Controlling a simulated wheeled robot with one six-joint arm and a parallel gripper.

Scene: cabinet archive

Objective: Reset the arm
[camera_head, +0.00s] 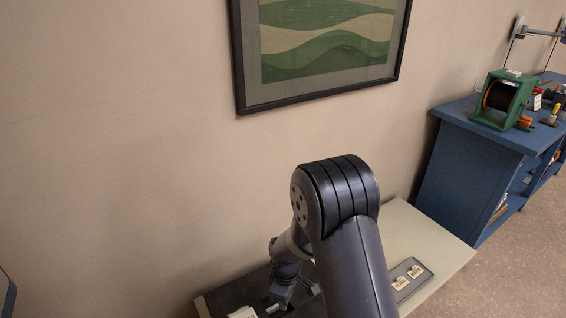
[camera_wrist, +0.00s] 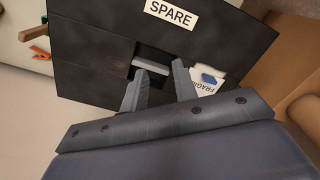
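My arm reaches down from the middle of the head view, with my gripper (camera_head: 285,293) low over the dark surface on the beige cabinet top. In the wrist view my gripper (camera_wrist: 158,68) has its two fingers apart, with nothing seen held between them. Just beyond the fingertips is a black panel (camera_wrist: 95,55) with a white SPARE label (camera_wrist: 171,13). A dark recess with a pale grey bar (camera_wrist: 152,64) lies close to the left fingertip; I cannot tell whether they touch. A white FRAGILE card (camera_wrist: 205,87) with a blue piece is beside the right finger.
A small grey tray (camera_head: 424,271) with two pale tags lies on the beige cabinet top (camera_head: 440,243). A framed green picture (camera_head: 320,95) hangs on the wall behind. A blue workbench (camera_head: 470,165) with a green cable reel (camera_head: 503,97) stands at the right. Floor shows at lower right.

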